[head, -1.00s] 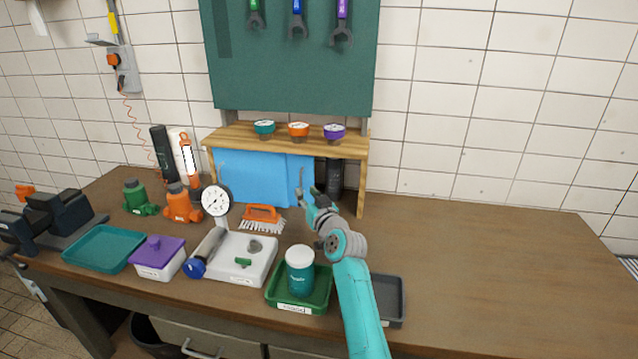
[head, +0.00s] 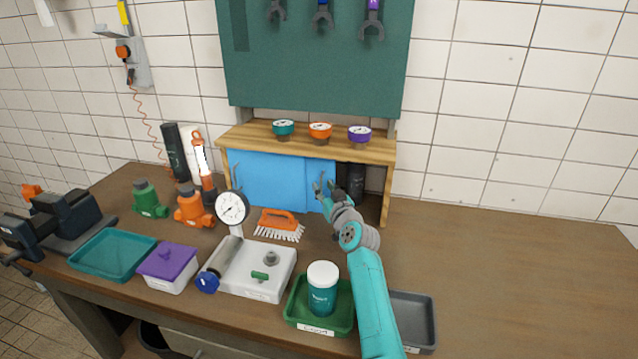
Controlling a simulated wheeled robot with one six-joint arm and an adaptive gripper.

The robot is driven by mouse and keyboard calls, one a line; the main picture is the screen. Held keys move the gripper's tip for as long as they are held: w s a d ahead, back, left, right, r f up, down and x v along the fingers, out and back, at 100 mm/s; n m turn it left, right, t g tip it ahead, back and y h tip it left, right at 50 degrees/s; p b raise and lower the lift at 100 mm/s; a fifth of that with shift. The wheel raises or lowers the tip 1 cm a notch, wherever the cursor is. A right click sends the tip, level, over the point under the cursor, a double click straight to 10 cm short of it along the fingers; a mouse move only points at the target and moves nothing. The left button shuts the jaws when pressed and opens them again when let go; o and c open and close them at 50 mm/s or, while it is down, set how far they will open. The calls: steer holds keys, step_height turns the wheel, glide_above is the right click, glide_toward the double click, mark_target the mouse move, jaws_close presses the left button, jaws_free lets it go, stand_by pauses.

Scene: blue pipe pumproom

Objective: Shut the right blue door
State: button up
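The low wooden shelf unit (head: 388,205) at the back of the bench has blue sliding doors. The left blue door (head: 262,180) covers the left side. The right blue door (head: 318,172) stands left of the unit's right end, overlapping the left door's area. The right part of the unit is open and shows a dark cylinder (head: 355,180) inside. My gripper (head: 325,188) is in front of the right door, near its lower part. Its fingers are small and dark here; I cannot tell whether they touch the door or how far apart they are.
An orange brush (head: 278,223), a dial gauge (head: 232,208) and a green tray (head: 300,318) with a teal jar (head: 322,288) lie left of my arm. A grey tray (head: 415,320) is at its right. The bench's right side is clear.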

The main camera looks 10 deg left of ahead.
steer(key=shift+w+a, duration=0.15)
steer(key=shift+w, duration=0.1)
jaws_close()
